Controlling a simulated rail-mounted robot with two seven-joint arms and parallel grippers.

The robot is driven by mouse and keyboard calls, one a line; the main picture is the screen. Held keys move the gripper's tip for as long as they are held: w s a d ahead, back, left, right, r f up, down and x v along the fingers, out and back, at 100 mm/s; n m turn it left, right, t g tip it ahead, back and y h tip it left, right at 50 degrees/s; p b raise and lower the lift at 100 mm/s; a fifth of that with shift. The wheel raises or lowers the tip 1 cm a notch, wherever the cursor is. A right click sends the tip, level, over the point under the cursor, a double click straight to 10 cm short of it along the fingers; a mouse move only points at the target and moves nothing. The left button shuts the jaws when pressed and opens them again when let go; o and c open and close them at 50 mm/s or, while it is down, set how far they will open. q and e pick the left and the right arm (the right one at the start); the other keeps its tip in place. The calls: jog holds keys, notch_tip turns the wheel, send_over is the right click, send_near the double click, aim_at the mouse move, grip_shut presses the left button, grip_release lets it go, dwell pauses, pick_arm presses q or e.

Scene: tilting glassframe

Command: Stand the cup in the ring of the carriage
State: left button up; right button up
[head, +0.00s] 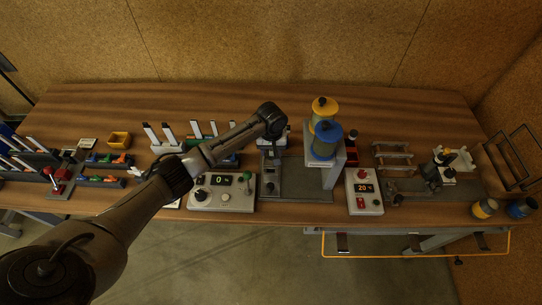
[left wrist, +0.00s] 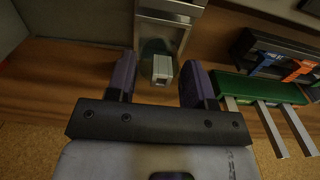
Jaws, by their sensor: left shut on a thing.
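My left arm reaches in from the left in the head view. Its gripper (head: 273,142) points down over the back of a dark grey station base (head: 305,184), left of the blue and yellow canisters. In the left wrist view the two fingers of my left gripper (left wrist: 158,72) stand on either side of a dim, greenish, see-through thing (left wrist: 150,48), seemingly the cup, with a small pale block (left wrist: 162,69) in front of it. The gripper is shut on this thing. A grey upright part (head: 270,183), perhaps the carriage, stands on the base; its ring cannot be made out. My right gripper is not in view.
The blue canister (head: 324,142) and yellow canister (head: 322,108) stand on a raised grey stand close right of my gripper. A green rack (left wrist: 258,88) with pale bars lies right in the wrist view.

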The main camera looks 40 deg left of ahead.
aim_at(271, 156)
pick_arm(q)
notch_tip(271, 156, down, 4)
jog(key=shift+r, duration=0.25)
jog(key=shift+f, duration=0.1)
jog(key=shift+f, duration=0.1)
jog(key=o, duration=1)
jog(key=shift+c, duration=0.2)
jog(key=shift+r, duration=0.45)
notch_tip(271, 156, up, 11)
jog(key=shift+r+p, duration=0.2)
jog(key=shift+p, duration=0.3)
